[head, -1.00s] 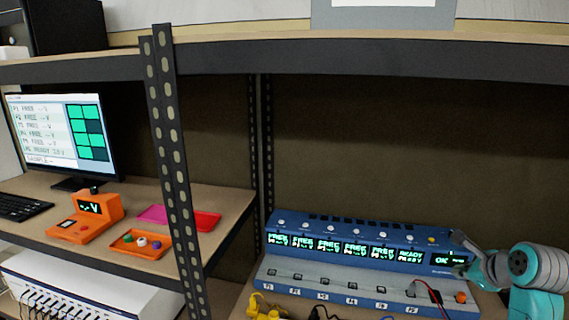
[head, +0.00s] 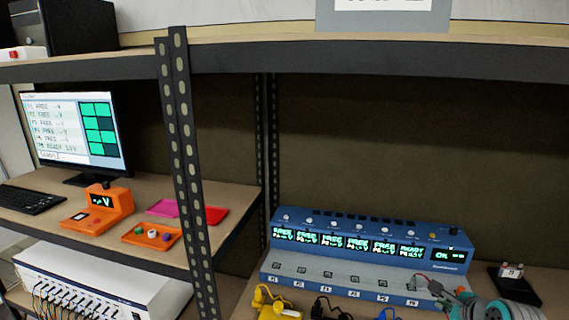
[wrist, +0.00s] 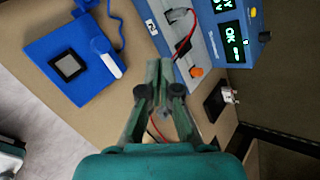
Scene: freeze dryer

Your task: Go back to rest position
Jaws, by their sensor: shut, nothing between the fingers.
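My gripper (wrist: 165,68) shows in the wrist view with its two fingers together and nothing between them. In the head view only grey and teal parts of my arm show at the bottom right, and the fingertips cannot be made out. The blue charger-like station (head: 375,240) stands on the right shelf. Its small screens read FREE on several slots, READY on one, and OK at the right end. In the wrist view my gripper is over the front right end of the station (wrist: 198,45), near a plug with red and black wires (wrist: 182,18).
A blue device (wrist: 72,60) with a cable lies beside the station. A small black stand (head: 514,285) sits to its right. Yellow (head: 275,303), black and blue plugs lie in front. A perforated post (head: 186,170) divides the shelves. A monitor (head: 75,130) and orange tester (head: 98,210) are left.

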